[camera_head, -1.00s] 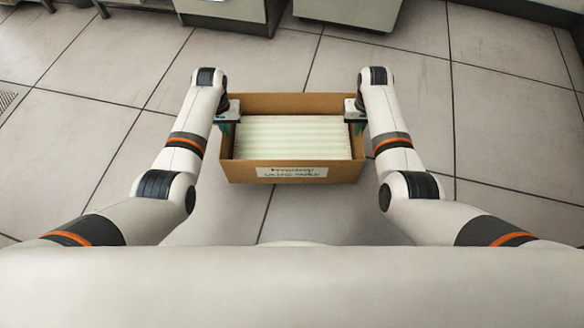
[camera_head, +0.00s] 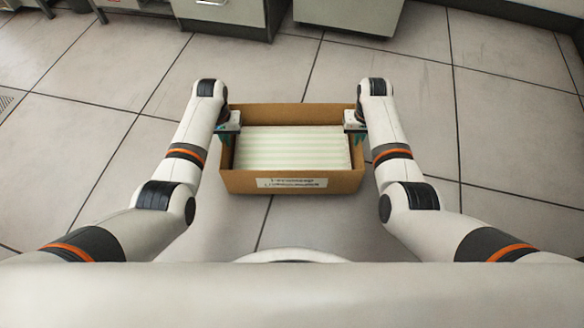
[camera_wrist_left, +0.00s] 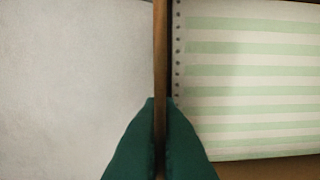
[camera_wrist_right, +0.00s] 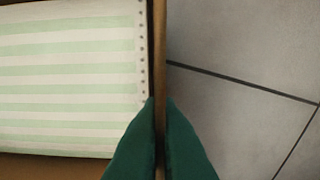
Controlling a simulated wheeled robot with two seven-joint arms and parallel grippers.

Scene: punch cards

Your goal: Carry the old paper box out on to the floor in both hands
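The old paper box (camera_head: 240,181) is an open brown carton with a white label (camera_head: 291,183) on its near side. Green-and-white striped paper (camera_head: 292,148) lies inside, also seen in the left wrist view (camera_wrist_left: 250,75) and the right wrist view (camera_wrist_right: 70,75). My left gripper (camera_head: 226,130) is shut on the box's left wall, one green finger on each side of it. My right gripper (camera_head: 357,128) is shut on the right wall in the same way. The box looks level between both arms. Whether its underside touches the floor cannot be told.
Grey floor tiles (camera_head: 510,120) lie open around the box, left, right and beyond. Grey cabinets (camera_head: 228,14) stand along the far edge, with another unit (camera_head: 350,14) beside them.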

